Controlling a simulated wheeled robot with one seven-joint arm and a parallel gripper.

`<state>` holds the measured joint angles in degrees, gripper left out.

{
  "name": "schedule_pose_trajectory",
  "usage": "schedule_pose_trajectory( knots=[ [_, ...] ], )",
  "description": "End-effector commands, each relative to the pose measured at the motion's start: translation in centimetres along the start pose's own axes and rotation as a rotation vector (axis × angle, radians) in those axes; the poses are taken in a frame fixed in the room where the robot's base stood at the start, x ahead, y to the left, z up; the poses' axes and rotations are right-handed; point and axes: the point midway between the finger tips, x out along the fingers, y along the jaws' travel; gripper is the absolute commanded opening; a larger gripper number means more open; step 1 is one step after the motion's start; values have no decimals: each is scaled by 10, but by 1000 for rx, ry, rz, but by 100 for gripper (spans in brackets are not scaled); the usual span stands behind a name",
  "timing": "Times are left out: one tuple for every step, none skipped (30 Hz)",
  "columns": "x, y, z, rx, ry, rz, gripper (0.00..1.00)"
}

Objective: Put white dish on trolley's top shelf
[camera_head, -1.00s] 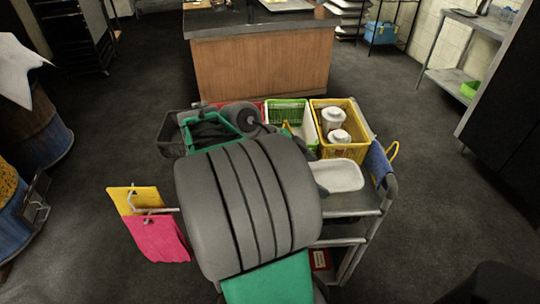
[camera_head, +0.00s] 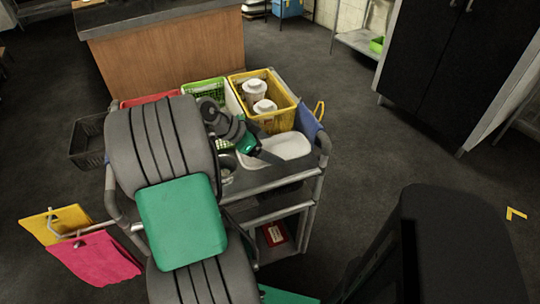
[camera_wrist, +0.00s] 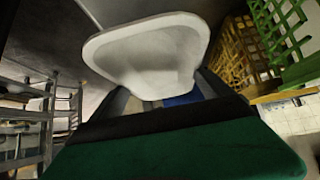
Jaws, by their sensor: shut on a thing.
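The white dish (camera_head: 287,147) is a shallow rounded rectangular tray, at the right front of the trolley's top shelf (camera_head: 262,179) in the head view. I cannot tell whether it rests on the shelf or hangs just above it. My gripper (camera_head: 268,157) reaches in from the left and is shut on the dish's near left edge. In the wrist view the white dish (camera_wrist: 150,48) fills the upper middle, tilted in the picture, with my gripper's fingers (camera_wrist: 165,92) at its lower rim. My arm hides the trolley's left part.
Behind the dish stand a yellow basket (camera_head: 285,118) with white containers and a green basket (camera_head: 205,88). A blue cloth (camera_head: 309,123) hangs at the trolley's right end. Yellow (camera_head: 42,227) and pink cloths (camera_head: 95,258) hang at the left. A dark cabinet (camera_head: 440,60) stands right.

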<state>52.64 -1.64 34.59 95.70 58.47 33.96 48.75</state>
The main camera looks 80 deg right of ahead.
Motion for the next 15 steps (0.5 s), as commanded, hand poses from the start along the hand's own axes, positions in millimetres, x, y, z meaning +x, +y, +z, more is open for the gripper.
schedule_pose_trajectory(
  knots=[
    [6,-3,1,1,0,1,38],
    [9,-4,2,0,0,0,38],
    [12,-6,3,0,0,0,38],
    [14,-7,3,0,0,1,38],
    [17,-8,4,0,0,1,38],
    [22,-10,5,0,1,1,38],
    [26,-12,6,-1,0,2,38],
    [30,-11,11,-4,-1,3,38],
    [35,-11,17,-4,-1,2,38],
    [39,-11,21,-4,0,2,38],
    [42,-11,24,-3,1,1,38],
    [45,-11,26,-2,0,1,38],
    [45,-12,27,-2,0,0,38],
    [45,-12,27,-1,0,-1,38],
    [45,-12,27,0,0,-1,38]
  ],
)
